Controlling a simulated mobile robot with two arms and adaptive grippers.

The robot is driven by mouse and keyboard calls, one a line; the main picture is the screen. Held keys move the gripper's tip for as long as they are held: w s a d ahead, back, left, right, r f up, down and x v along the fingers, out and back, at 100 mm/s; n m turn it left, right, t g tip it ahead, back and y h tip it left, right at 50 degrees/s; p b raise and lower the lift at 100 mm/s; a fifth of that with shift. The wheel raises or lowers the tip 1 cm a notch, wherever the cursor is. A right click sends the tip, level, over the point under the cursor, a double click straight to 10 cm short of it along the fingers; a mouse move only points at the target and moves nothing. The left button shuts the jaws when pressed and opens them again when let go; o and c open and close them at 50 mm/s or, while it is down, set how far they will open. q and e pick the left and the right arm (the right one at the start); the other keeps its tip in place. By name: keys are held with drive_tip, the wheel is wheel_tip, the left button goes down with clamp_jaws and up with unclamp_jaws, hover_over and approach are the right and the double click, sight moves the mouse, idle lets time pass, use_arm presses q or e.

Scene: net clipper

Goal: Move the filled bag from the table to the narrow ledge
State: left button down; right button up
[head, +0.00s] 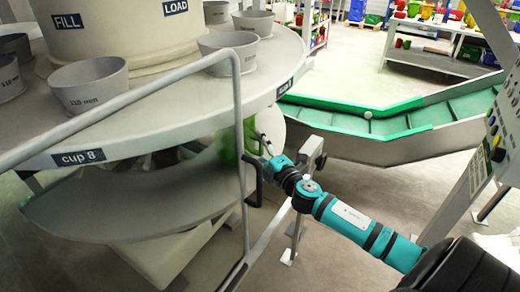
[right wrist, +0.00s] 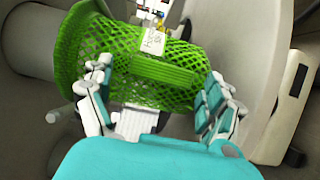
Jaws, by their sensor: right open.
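A green mesh net (right wrist: 160,70) fills the upper middle of the right wrist view, with a small white tag (right wrist: 153,41) on it. I cannot tell what is inside it. In the head view a small part of the green net (head: 229,141) shows below the round table's rim (head: 200,121), mostly hidden by a rail. My right gripper (head: 265,146) reaches that spot from the right. In the right wrist view its fingers (right wrist: 158,90) are apart, one on each side of the net; I cannot tell whether they touch it. No narrow ledge is clearly identifiable. My left gripper does not show.
The table carries several grey cups (head: 87,85). A grey metal rail (head: 238,140) stands in front of it, close to my right gripper. A curved grey tray (head: 110,218) lies below. A green conveyor (head: 400,120) runs at the right, with open floor in front.

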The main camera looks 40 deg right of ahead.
drive_tip(key=shift+c, duration=0.4)
drive_tip(key=c, duration=1.3)
drive_tip(key=shift+r, duration=0.25)
drive_tip(key=shift+s, duration=0.1)
drive_tip(key=shift+s+d+b, duration=0.2)
drive_tip(key=shift+s+d, duration=1.15)
drive_tip(key=shift+s, duration=1.85)
drive_tip(key=shift+s+d+b, duration=0.15)
drive_tip(key=shift+s+d, duration=1.15)
drive_tip(key=shift+s, duration=1.9)
drive_tip(key=shift+s+d+b, duration=0.2)
drive_tip(key=shift+s+d, duration=1.15)
drive_tip(key=shift+s, duration=1.85)
